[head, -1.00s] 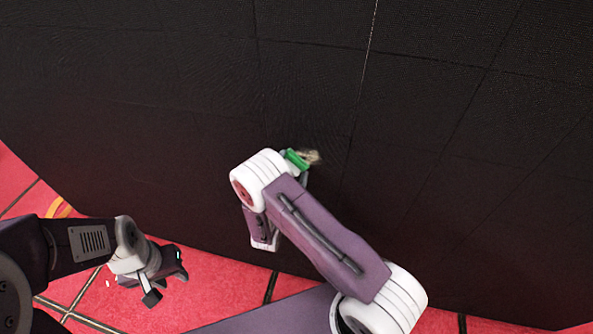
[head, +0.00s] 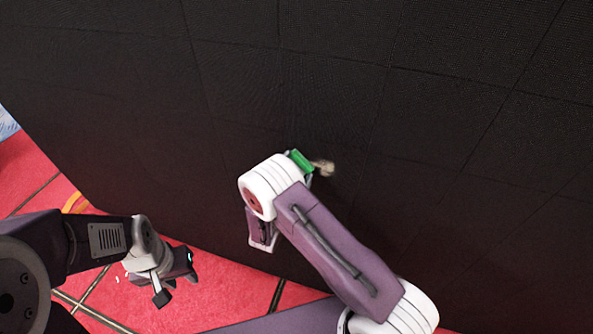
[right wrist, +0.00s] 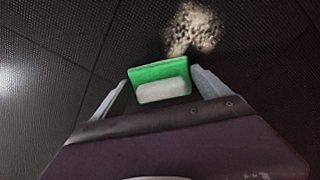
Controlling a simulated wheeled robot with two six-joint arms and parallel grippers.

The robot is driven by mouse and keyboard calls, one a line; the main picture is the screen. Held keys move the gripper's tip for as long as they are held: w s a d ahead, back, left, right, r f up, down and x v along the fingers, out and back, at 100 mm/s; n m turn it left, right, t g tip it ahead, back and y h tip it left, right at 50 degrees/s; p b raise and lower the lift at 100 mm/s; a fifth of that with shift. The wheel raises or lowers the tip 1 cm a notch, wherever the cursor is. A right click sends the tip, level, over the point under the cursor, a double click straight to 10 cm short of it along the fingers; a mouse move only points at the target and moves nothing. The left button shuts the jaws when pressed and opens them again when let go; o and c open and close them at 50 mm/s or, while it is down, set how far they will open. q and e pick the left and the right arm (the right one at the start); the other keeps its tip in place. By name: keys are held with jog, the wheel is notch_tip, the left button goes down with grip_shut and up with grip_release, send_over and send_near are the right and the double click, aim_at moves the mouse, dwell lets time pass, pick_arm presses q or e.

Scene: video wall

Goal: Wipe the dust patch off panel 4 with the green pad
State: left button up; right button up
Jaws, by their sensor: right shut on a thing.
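The green pad (head: 301,160) is held in my right gripper (head: 306,172), up near the dark panel wall. In the right wrist view the green pad (right wrist: 158,72) with its white-grey back sits between the two fingers of my right gripper (right wrist: 160,85). The dust patch (head: 323,168) is a pale beige smudge on the wall, just right of the pad. In the right wrist view the dust patch (right wrist: 194,28) lies beyond the pad's upper edge. I cannot tell whether the pad touches the wall. My left gripper (head: 178,284) hangs empty over the red floor; its finger gap is unclear.
The black video wall (head: 450,120) fills most of the head view, with thin seams between its panels. No panel numbers can be read. The red floor (head: 225,290) with dark lines lies in front of the wall.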

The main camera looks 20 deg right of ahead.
jog(key=shift+s+d, duration=0.55)
jog(key=shift+d, duration=0.3)
jog(key=shift+s+d, duration=0.5)
jog(key=shift+d, duration=0.3)
jog(key=shift+s+d, duration=0.6)
jog(key=shift+d, duration=0.25)
jog(key=shift+s+d, duration=0.6)
jog(key=shift+d, duration=0.25)
jog(key=shift+s+d+f+b, duration=0.1)
jog(key=shift+s+d+b, duration=0.05)
jog(key=shift+s+d, duration=0.4)
jog(key=shift+s+d+b, duration=0.15)
jog(key=shift+s+d, duration=0.15)
jog(key=shift+d, duration=0.4)
jog(key=shift+s+d, duration=0.3)
jog(key=shift+d, duration=0.1)
jog(key=shift+w, duration=0.1)
jog(key=shift+w+a, duration=0.1)
jog(key=shift+a, duration=0.15)
jog(key=shift+w+a+b, duration=0.3)
jog(key=shift+w+a, duration=0.25)
jog(key=shift+a, duration=0.25)
jog(key=shift+w+a+b, duration=0.25)
jog(key=shift+w+a, duration=0.3)
jog(key=shift+a, duration=0.25)
